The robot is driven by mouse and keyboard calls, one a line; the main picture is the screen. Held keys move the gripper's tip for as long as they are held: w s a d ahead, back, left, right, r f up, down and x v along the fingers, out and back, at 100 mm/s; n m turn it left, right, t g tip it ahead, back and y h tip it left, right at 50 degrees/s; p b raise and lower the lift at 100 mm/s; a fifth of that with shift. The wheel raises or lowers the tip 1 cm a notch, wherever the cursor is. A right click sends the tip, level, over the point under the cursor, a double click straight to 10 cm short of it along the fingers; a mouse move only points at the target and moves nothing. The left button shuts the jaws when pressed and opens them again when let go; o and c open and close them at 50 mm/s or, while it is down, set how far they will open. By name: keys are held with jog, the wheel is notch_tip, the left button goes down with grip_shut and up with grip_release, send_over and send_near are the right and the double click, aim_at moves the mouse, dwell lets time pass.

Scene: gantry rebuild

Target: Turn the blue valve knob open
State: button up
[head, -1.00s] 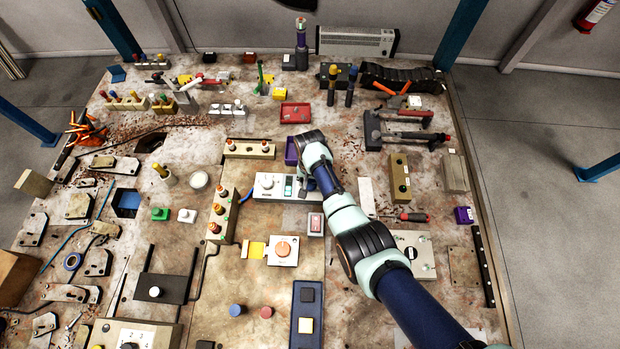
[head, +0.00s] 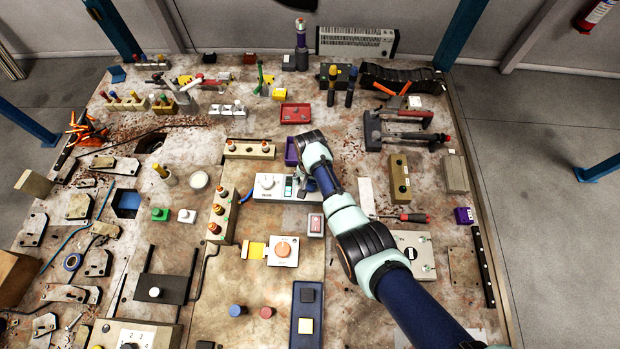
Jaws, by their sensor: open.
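My gripper (head: 306,178) points down over the right end of a pale panel (head: 262,194). The panel has a round white knob (head: 267,182) and a small teal part (head: 289,187) just left of the fingers. My gripper is open; the fingers are small and partly covered by my wrist, and I cannot tell whether they touch anything. A round blue knob-like piece (head: 237,310) stands in the lower middle, well away from my gripper. I cannot tell whether it is the valve knob, or whether another blue knob is hidden under my wrist.
A red round piece (head: 266,312) stands beside the blue one. A purple tray (head: 291,152) lies just behind the panel. A box with an orange button (head: 283,250) and a small box with a red top (head: 316,224) stand in front. A screwdriver (head: 410,217) lies to the right.

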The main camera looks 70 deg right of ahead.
aim_at(310, 183)
notch_tip(310, 183, up, 12)
dwell(0.4)
dwell(0.4)
jog(key=w+a+r+n+t+h+p, duration=0.1)
jog(key=w+a+r+n+t+p, duration=0.3)
jog(key=w+a+r, duration=0.55)
jog(key=w+a+r+n+t+h+p, duration=0.25)
jog(key=w+a+r+n, duration=0.35)
jog(key=a, duration=0.7)
jog(key=s+a+r+n+t+y+p, duration=0.1)
jog(key=s+a+r+n+t, duration=0.2)
jog(key=a+r, duration=0.5)
jog(key=s+a+r+n+t+y+p, duration=0.2)
jog(key=s+a+r+n+t, duration=0.1)
jog(key=a+r, duration=0.6)
jog(key=shift+s+a+r, duration=0.2)
jog(key=shift+s+a, duration=0.1)
jog(key=shift+s, duration=0.15)
jog(key=shift+y, duration=0.25)
